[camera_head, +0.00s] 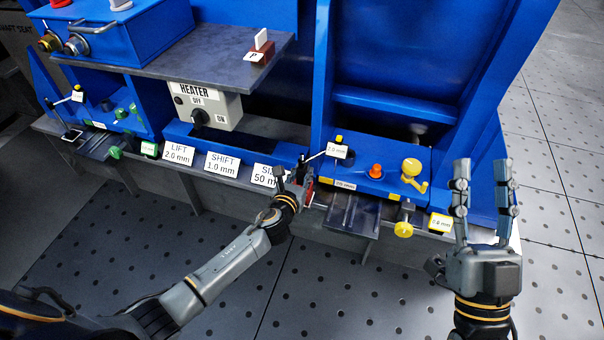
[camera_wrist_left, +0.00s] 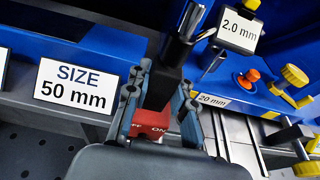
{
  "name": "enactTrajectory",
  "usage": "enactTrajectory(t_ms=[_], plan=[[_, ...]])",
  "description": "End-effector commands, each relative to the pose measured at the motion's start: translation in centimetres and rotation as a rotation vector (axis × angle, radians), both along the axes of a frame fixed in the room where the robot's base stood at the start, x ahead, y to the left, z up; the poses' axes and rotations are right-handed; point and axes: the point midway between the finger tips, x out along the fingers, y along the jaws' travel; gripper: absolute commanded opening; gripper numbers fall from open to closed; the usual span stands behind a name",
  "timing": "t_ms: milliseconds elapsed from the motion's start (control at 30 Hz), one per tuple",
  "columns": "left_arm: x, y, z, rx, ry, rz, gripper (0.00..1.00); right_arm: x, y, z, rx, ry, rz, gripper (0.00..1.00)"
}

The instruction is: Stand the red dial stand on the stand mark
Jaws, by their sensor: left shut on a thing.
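In the head view the red base (camera_head: 308,190) shows at the front edge of the blue machine, right of the SIZE 50 mm sign. My left gripper (camera_head: 294,182) is shut on the stand; in the wrist view its fingers (camera_wrist_left: 160,100) lie on either side of it. A thin rod leads from the post toward a 2.0 mm dial tag (camera_wrist_left: 240,28). Whether the base touches the ledge is hidden. I cannot make out the stand mark. My right gripper (camera_head: 483,170) is open and empty.
The SIZE 50 mm sign (camera_wrist_left: 76,84) is left of the stand. Grey rails (camera_head: 350,214), an orange knob (camera_head: 376,171) and yellow knobs (camera_head: 411,167) lie to its right. The heater box (camera_head: 205,106) is behind to the left. The perforated floor in front is clear.

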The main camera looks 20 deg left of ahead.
Motion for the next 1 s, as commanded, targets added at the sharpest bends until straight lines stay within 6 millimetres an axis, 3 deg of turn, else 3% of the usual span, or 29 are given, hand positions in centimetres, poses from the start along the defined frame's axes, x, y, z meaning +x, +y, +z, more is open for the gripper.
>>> enactTrajectory(t_ms=[700,733,833,1000], plan=[[0.17,-0.06,0.11,-0.001,-0.007,-0.002,0.00,-0.71,-0.07,0.64,0.016,-0.051,0.004,0.40],[0.16,-0.06,0.12,-0.001,-0.007,-0.002,0.29,-0.73,-0.07,0.69,0.017,-0.052,0.004,0.40],[0.12,-0.04,0.04,0.000,-0.006,-0.001,0.50,-0.71,-0.06,0.74,0.017,-0.052,0.004,0.40],[0.06,-0.02,-0.11,0.000,-0.003,-0.001,0.50,-0.67,-0.04,0.74,0.017,-0.052,0.004,0.40]])
